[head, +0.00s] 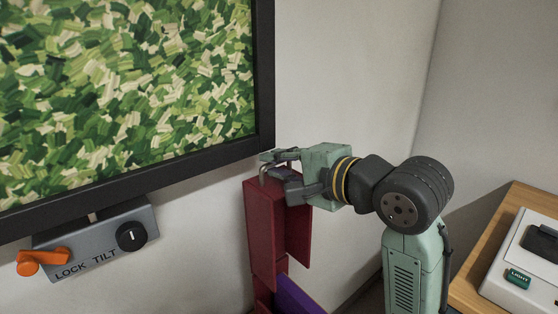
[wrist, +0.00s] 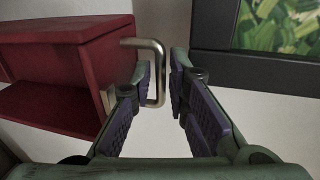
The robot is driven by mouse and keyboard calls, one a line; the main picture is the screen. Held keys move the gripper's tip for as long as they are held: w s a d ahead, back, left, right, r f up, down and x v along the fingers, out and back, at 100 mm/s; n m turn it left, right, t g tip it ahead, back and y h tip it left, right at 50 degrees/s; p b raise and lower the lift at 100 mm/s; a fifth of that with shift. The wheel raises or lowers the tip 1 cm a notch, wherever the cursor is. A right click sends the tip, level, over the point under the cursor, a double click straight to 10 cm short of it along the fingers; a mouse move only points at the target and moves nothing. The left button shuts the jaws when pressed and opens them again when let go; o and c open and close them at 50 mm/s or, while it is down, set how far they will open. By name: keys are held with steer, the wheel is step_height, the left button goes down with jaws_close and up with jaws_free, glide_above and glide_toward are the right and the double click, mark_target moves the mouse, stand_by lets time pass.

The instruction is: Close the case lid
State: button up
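The case is dark red. Its lid (head: 264,225) stands raised and upright against the wall side. Below it, at the bottom edge of the head view, part of the case body with a purple inside (head: 300,298) shows; the rest is cut off. A metal loop handle (wrist: 158,72) sticks out from the dark red lid (wrist: 80,32) in the wrist view. My gripper (head: 267,167) is at the top of the lid. In the wrist view my gripper (wrist: 160,82) is open, with a finger on each side of the handle. I cannot tell whether the left finger touches it.
A framed green screen or picture (head: 120,90) hangs close on the left of my gripper. Under it is a grey panel (head: 100,237) marked LOCK and TILT, with an orange lever (head: 43,261) and black knob (head: 132,236). A wooden table (head: 478,262) with a white device (head: 525,262) stands at right.

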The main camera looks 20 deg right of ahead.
steer(key=shift+c, duration=0.5)
jaws_close()
stand_by(0.3)
